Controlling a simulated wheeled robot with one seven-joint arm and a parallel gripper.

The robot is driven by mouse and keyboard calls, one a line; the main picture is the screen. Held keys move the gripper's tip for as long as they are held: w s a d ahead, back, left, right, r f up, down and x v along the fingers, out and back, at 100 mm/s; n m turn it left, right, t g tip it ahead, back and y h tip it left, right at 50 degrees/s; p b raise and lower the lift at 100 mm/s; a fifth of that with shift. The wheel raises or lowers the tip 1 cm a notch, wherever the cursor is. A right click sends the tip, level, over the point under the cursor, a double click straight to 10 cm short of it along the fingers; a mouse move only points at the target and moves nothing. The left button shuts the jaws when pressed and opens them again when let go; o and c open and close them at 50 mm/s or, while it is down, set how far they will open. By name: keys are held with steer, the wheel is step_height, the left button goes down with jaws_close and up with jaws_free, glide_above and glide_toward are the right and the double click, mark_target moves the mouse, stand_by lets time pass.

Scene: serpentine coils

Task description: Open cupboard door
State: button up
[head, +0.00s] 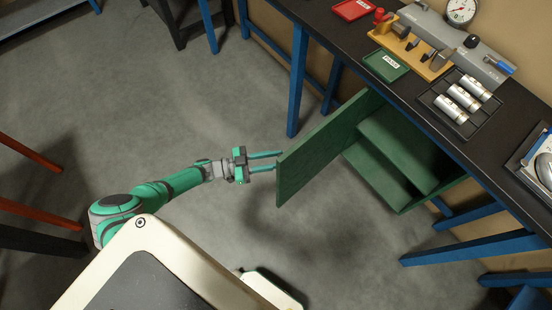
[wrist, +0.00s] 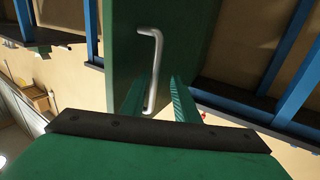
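The green cupboard (head: 400,165) hangs under the dark bench at the right, and its inner shelf shows. Its green door (head: 325,150) stands swung out from the cupboard, to the left in the head view. My gripper (head: 278,160) is at the door's outer edge with its two teal fingers spread apart. In the wrist view the door (wrist: 185,40) fills the upper middle and carries a pale metal bar handle (wrist: 153,65). My fingers (wrist: 160,100) show on either side of the handle's lower end. I cannot tell whether they touch it.
The dark bench top (head: 335,30) holds a red tray (head: 353,9), a green tray (head: 385,66), a tool rack and a black tray with silver cylinders (head: 462,97). Blue bench legs (head: 298,80) stand behind the door.

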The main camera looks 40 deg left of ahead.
steer(key=v, duration=1)
steer(key=shift+a, duration=0.1)
steer(key=s+d+f+n+t+y, duration=0.2)
steer(key=s+d+n+y, duration=0.3)
steer(key=s+d, duration=1.3)
steer(key=w+d+r+n+y, duration=0.1)
steer(key=d+r+n+y, duration=0.3)
steer(key=d+r, duration=1.1)
step_height(320, 180, up, 2)
steer(key=y, duration=0.3)
steer(key=shift+d+t+y, duration=0.2)
steer(key=shift+t+y, duration=0.1)
steer(key=shift+y, duration=0.1)
